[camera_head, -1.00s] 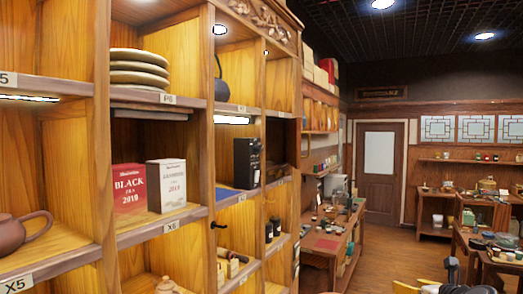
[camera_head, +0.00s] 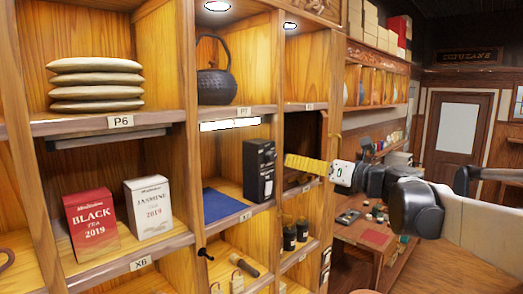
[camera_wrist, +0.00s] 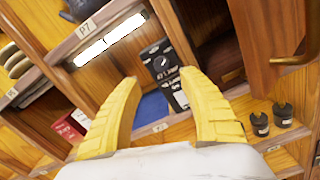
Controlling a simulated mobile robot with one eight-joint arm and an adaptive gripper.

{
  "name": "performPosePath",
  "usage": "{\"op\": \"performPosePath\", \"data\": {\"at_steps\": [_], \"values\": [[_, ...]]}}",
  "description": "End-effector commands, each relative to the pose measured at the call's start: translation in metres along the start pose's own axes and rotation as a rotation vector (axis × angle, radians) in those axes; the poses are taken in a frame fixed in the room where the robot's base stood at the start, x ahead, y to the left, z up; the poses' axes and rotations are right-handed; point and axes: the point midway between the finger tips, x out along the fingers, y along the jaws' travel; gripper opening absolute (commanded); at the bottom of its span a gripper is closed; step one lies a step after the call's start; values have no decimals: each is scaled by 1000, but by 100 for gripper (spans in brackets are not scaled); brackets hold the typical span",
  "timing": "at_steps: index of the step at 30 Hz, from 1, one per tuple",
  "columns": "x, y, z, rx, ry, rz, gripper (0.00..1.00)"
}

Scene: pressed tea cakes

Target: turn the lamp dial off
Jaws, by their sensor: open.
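A black box (camera_head: 259,170) stands upright in the shelf cell beneath the P7 label. In the wrist view the black box (camera_wrist: 177,95) shows a round dark dial (camera_wrist: 161,64) with pale marks; its exact setting is too small to read. A lit white lamp strip (camera_head: 230,124) glows under the shelf above the box, and the lamp strip also shows in the wrist view (camera_wrist: 110,40). My gripper (camera_head: 288,161) reaches in from the right, close to the box. In the wrist view my gripper's yellow fingers (camera_wrist: 159,78) are spread, with the box beyond and between them, and nothing held.
A blue cloth or pad (camera_head: 220,205) lies left of the box. Upright wooden dividers and the shelf edge (camera_head: 240,222) frame the cell. A black kettle (camera_head: 214,72) sits above, tea boxes (camera_head: 91,222) at left, and dark jars (camera_head: 290,238) below right.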

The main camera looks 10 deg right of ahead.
Motion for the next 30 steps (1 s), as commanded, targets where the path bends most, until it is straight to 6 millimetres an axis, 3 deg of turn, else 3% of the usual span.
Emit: {"op": "performPosePath", "data": {"at_steps": [6,12,18,26,30], "values": [[45,1,2,0,2,1,50],[78,0,1,0,2,0,50],[91,-1,-1,0,1,-2,50],[91,-2,-1,0,1,-3,49],[91,-2,-1,0,1,-3,6]]}}
